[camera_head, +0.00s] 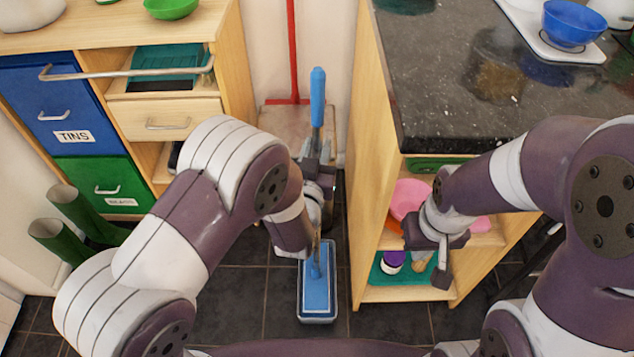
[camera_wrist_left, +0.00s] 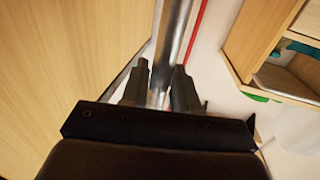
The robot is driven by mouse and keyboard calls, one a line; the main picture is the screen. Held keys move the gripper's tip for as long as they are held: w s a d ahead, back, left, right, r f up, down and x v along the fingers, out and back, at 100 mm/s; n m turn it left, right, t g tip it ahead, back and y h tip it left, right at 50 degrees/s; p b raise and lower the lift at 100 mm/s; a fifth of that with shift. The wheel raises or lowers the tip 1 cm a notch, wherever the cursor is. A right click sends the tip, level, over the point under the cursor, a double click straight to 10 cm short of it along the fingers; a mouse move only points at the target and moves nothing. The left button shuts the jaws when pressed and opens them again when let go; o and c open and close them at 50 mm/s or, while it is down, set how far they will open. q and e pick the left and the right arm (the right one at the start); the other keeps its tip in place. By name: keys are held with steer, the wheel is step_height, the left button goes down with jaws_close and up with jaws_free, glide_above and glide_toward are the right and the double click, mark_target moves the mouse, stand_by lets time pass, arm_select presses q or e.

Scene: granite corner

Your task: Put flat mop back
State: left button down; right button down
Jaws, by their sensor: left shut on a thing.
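The flat mop has a blue handle grip (camera_head: 317,98) at the top and a blue and white rectangular head (camera_head: 317,285) low over the dark tiled floor; I cannot tell whether the head touches the floor. My left gripper (camera_head: 316,170) is shut on the mop's pole, just below the blue grip, and the mop stands roughly upright. In the left wrist view the grey metal pole (camera_wrist_left: 174,45) runs between the two dark fingers (camera_wrist_left: 161,88). My right gripper (camera_head: 432,262) hangs in front of the counter's open shelves, and its finger gap is unclear.
A red pole (camera_head: 293,50) with a red base stands in the gap between the wooden cabinet (camera_head: 236,70) and the granite counter (camera_head: 440,85). Green boots (camera_head: 80,215) stand at the left. The shelves hold a pink bowl (camera_head: 408,198) and a green tray (camera_head: 385,275).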

arm_select(q)
steer(key=shift+f+b, duration=0.55)
steer(key=shift+f, duration=1.45)
steer(key=c, duration=0.8)
jaws_free()
steer(key=shift+c, duration=0.2)
